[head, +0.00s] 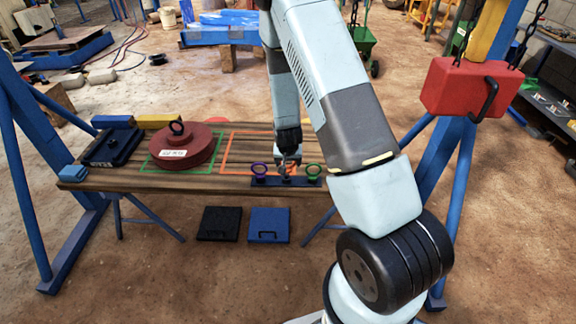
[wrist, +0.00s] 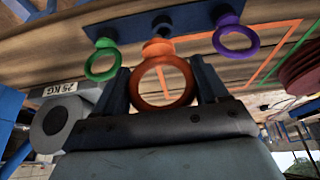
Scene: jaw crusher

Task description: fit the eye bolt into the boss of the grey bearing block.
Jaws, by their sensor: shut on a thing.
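An orange eye bolt (wrist: 163,82) stands out in the wrist view, its ring between the two fingers of my gripper (wrist: 165,75). The gripper is shut on it. In the head view my gripper (head: 289,155) is low over the middle of a dark rack bar (head: 272,181). The bolt's collar is close to the bar; I cannot tell whether its shank is still in the hole. A grey block with a round, holed end (wrist: 57,122) and a 25 KG label, apparently the bearing block, is at left in the wrist view. My arm hides it in the head view.
A purple eye bolt (head: 259,170) and a green eye bolt (head: 313,171) stand in the bar's ends, close beside my gripper. A red disc (head: 184,148) with a dark eye is on the table's left. A red hanging block (head: 464,88) is at right.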

